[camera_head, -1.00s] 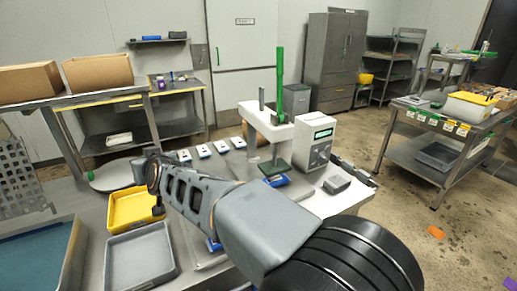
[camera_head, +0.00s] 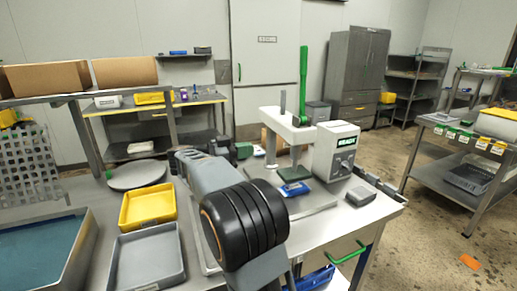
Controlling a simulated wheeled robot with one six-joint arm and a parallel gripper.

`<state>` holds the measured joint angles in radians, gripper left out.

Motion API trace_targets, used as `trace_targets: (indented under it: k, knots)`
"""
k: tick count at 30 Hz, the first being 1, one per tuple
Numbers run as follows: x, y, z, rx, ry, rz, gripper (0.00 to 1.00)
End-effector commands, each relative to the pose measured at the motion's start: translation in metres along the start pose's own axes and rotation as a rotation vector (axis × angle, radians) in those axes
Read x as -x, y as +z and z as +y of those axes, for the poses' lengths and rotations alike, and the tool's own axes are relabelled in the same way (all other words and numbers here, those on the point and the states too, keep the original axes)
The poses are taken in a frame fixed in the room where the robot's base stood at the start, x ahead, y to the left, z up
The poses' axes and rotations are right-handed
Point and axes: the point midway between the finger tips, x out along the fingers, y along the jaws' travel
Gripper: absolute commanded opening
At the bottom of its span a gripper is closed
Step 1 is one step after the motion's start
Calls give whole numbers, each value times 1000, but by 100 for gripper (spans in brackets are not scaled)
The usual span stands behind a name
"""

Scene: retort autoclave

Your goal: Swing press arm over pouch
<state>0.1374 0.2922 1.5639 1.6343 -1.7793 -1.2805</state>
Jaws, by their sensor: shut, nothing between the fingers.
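The press (camera_head: 290,127) stands on the steel bench with its white arm reaching out level and its green lever (camera_head: 303,80) upright. A dark green pad (camera_head: 294,173) hangs from the arm. A blue pouch (camera_head: 296,189) lies below the pad and shows at its front edge; I cannot tell whether they touch. My gripper (camera_head: 243,151) is small and partly hidden behind my arm link, to the left of the press. It looks shut and empty, apart from the press in the picture.
A white control box (camera_head: 335,150) with a green display adjoins the press on the right. A yellow tray (camera_head: 148,206) and a grey tray (camera_head: 148,258) sit on the left. A small grey block (camera_head: 361,196) lies near the bench's right edge. My arm covers the bench's middle.

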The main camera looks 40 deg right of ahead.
Motion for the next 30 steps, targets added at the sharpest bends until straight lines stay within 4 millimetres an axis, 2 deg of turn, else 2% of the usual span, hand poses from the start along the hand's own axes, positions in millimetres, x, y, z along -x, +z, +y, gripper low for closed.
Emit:
trace_targets:
  k: [9,16,21,30]
  knots:
    - [-61,0,1,-1,4,1,0]
    - [-98,0,0,-1,1,2,0]
    - [-115,0,0,-1,0,1,0]
    - [-126,-1,0,-1,-2,1,0]
